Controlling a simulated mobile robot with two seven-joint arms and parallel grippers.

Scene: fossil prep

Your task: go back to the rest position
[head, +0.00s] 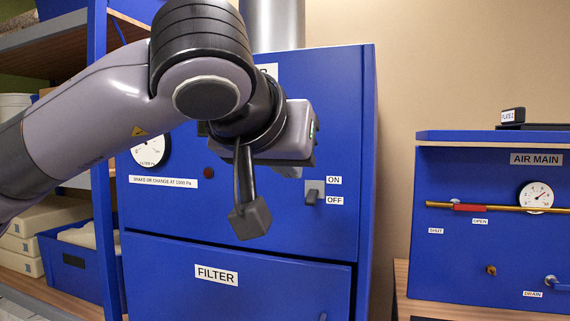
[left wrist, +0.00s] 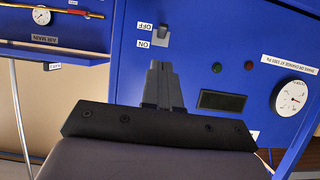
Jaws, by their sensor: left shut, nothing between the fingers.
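My left arm comes in from the left in the head view and crosses in front of the blue filter cabinet (head: 335,110). In the left wrist view, the shut fingers (left wrist: 161,68) point at the cabinet face just below the switch (left wrist: 162,36), in a turned picture. The switch lever appears tipped toward OFF. My right gripper is not in view.
A round gauge (head: 149,150) and a red lamp (head: 209,172) are on the cabinet panel. The lower FILTER door (head: 270,290) looks slightly ajar. Shelves with a blue bin (head: 70,265) stand left. The AIR MAIN panel (head: 460,250) is right, past bare wall.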

